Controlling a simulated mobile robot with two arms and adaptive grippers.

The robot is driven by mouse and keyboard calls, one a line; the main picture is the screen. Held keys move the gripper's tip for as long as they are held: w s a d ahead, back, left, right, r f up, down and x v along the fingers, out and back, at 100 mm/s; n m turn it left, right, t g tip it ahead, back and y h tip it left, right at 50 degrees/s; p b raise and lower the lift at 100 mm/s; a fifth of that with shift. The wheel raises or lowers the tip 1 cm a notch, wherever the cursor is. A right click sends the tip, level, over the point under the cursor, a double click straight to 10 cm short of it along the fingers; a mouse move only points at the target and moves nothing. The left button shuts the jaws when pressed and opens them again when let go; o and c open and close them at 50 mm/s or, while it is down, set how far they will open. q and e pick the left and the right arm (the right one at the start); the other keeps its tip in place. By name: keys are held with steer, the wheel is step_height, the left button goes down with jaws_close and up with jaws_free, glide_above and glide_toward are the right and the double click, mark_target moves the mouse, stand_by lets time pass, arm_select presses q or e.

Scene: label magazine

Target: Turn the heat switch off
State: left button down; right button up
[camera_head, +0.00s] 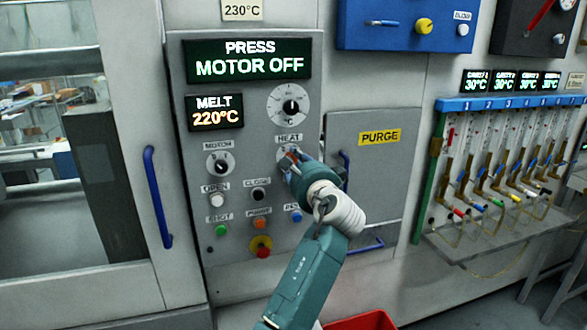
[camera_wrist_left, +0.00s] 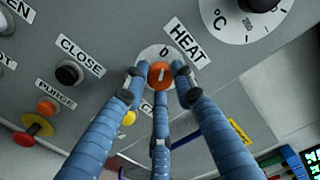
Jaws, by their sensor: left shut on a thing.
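The heat switch is an orange knob (camera_wrist_left: 160,76) on a pale round plate under the HEAT label in the left wrist view. A "0" mark shows on the plate beside it. A small white line shows on the knob; I cannot tell its exact setting. My left gripper (camera_wrist_left: 158,84) has its blue fingers closed around the knob. In the head view my left gripper (camera_head: 291,162) is at the panel just below the HEAT label (camera_head: 289,138) and hides most of the switch. My right gripper is in neither view.
The control panel (camera_head: 190,260) has a motor knob (camera_head: 220,164), a temperature dial (camera_head: 290,106) and several push buttons close by. Its displays read MOTOR OFF and MELT 220°C. A blue door handle (camera_head: 158,197) is at left; a PURGE cover (camera_head: 370,185) is at right.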

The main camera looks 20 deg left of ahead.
arm_select(q)
steer(key=shift+f+n, duration=0.2)
steer(key=shift+n, duration=0.2)
